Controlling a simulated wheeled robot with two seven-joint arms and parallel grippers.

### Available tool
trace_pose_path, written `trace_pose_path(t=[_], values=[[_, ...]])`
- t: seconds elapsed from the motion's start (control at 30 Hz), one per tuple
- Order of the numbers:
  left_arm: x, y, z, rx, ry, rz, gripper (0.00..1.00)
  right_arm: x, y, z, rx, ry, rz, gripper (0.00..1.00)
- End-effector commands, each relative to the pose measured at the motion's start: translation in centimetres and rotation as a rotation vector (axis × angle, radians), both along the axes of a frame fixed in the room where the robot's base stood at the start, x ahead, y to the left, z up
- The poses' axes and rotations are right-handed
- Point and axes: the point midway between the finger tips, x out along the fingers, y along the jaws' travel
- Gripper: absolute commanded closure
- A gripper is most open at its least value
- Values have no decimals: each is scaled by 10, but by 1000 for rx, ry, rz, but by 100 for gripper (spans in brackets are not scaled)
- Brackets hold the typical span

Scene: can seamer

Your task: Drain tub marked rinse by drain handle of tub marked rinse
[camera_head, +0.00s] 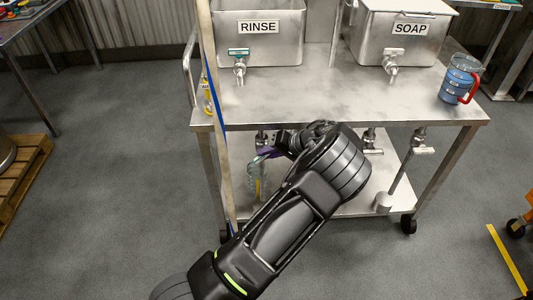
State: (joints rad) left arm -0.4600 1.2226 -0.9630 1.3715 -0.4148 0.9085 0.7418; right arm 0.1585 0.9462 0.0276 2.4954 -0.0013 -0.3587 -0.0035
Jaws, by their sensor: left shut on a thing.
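The steel tub marked RINSE (285,47) stands on the cart at the back left, with a green-handled tap (240,57) on its front. Below the cart top, a drain fitting (262,138) shows under this tub. My left arm reaches in from the bottom, and my left gripper (291,143) is under the cart's front edge, beside that fitting. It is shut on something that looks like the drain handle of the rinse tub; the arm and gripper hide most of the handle. I cannot tell how far it is turned. My right gripper is not in view.
The tub marked SOAP (378,38) stands at right, with drain valves (424,150) below it. A blue jug (460,80) with a red handle sits at the cart's right end. A clear bottle (253,178) stands near my gripper. A tall pole (212,90) rises at left.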

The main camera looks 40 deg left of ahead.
Motion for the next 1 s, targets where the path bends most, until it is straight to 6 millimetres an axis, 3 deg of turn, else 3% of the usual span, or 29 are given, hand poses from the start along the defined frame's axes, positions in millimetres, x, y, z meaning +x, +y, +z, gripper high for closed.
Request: trace_pose_path(t=[0.3, 0.67, 1.0], values=[[0, 0, 0, -1, 0, 0, 67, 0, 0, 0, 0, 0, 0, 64], [1, -4, 3, -2, -1, -1, 67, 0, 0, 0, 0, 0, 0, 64], [6, -43, 36, -3, -2, -3, 67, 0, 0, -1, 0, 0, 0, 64]])
